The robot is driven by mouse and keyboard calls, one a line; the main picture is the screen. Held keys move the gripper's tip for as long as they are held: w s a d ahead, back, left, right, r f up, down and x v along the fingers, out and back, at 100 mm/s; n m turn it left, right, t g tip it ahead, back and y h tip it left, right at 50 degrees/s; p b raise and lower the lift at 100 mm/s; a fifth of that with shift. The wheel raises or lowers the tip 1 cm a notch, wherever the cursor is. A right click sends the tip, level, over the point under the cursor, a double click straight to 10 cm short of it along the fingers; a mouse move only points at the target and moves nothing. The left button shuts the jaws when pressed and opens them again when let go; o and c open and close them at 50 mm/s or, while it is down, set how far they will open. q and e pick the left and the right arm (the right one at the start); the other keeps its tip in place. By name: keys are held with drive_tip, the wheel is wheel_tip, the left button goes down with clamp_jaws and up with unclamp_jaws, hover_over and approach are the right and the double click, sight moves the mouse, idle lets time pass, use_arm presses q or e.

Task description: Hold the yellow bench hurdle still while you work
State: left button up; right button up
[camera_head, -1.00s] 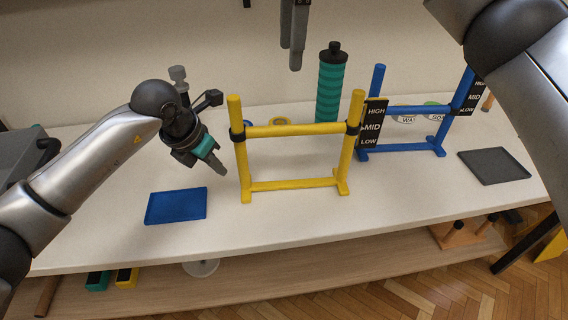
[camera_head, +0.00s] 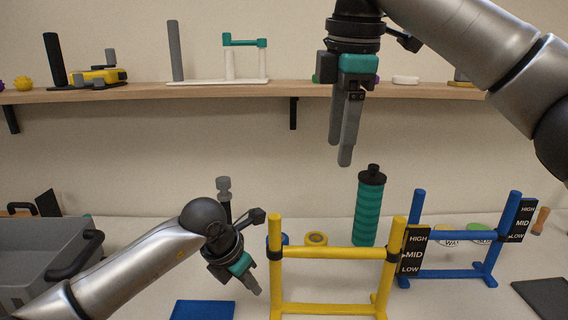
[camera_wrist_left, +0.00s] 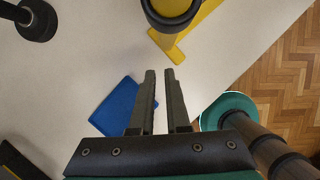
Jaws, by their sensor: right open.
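The yellow bench hurdle (camera_head: 333,253) stands upright on the white bench, its foot cut off by the lower edge of the head view. A black clip sits on each post, and a HIGH/MID/LOW card (camera_head: 414,250) is at its right post. My left gripper (camera_head: 254,288) is just left of the left post, apart from it. In the left wrist view its fingers (camera_wrist_left: 160,72) show a narrow empty gap, with part of the yellow hurdle (camera_wrist_left: 197,28) beyond. My right gripper (camera_head: 340,158) hangs open and empty above the hurdle, fingers down.
A blue hurdle (camera_head: 445,273) and a teal bottle (camera_head: 369,210) stand behind to the right. A blue tray (camera_head: 203,310) lies left of the yellow hurdle, a dark tray (camera_head: 543,298) far right. A grey crate (camera_head: 45,262) is at left. A wall shelf (camera_head: 215,90) crosses above.

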use_arm(q)
drive_tip(key=shift+o, duration=1.2)
drive_tip(key=v, duration=1.2)
